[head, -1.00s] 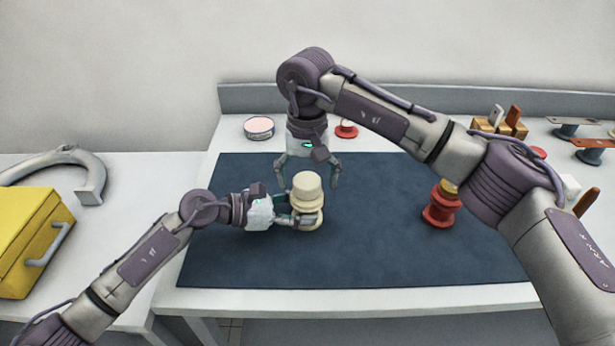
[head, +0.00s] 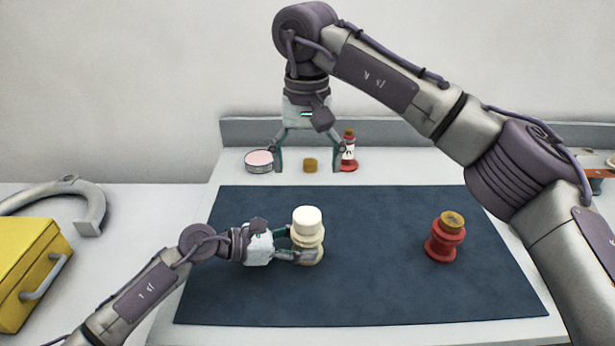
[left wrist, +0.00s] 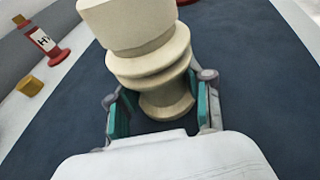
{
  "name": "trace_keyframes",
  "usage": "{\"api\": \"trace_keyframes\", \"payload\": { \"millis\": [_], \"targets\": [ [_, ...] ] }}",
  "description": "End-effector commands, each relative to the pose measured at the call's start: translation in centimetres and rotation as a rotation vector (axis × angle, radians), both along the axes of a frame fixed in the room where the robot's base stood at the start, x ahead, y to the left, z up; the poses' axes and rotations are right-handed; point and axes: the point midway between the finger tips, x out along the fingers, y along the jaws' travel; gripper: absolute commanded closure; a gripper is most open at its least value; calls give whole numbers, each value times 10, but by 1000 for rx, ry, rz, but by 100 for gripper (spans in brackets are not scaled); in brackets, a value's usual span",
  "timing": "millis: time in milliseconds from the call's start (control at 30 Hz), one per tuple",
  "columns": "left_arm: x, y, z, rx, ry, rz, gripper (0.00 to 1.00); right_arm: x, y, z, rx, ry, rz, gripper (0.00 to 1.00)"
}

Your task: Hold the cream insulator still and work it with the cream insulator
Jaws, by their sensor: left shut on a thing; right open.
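The cream insulator (head: 307,222) stands upright on the dark blue mat, ribbed below with a smooth pale cylindrical top. It also shows in the left wrist view (left wrist: 150,60), rising between the fingers. My left gripper (head: 301,250) is shut on its lower part from the left side. My right gripper (head: 310,168) is open and empty, pointing down above and behind the insulator, clear of it. I cannot tell whether the pale top is a separate piece. No other cream insulator stands apart on the mat.
A red insulator with a brass-coloured top (head: 445,238) stands on the mat (head: 370,290) at right. Behind the mat are a round tin (head: 259,161), a small brass piece (head: 310,165) and a red labelled post (head: 349,152). A yellow case (head: 30,270) stands at left. The mat's middle is clear.

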Motion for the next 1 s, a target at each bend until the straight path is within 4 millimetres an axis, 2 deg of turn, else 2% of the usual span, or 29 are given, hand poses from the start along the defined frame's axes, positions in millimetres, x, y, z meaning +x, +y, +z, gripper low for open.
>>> {"api": "trace_keyframes", "payload": {
  "millis": [267,300,433,767,867,1000],
  "targets": [
    [0,0,0,0,0,1,68,0,0,2,0,1,0,13],
    [0,0,0,0,0,1,42,0,0,2,0,1,1,13],
    [0,0,0,0,0,0,21,0,0,2,0,1,1,13],
    [0,1,0,0,0,0,20,0,0,1,0,1,1,13],
    [-2,8,2,1,0,1,20,0,0,1,0,1,1,13],
    [-8,30,9,3,-1,2,20,0,0,1,0,1,1,13]
  ]
}}
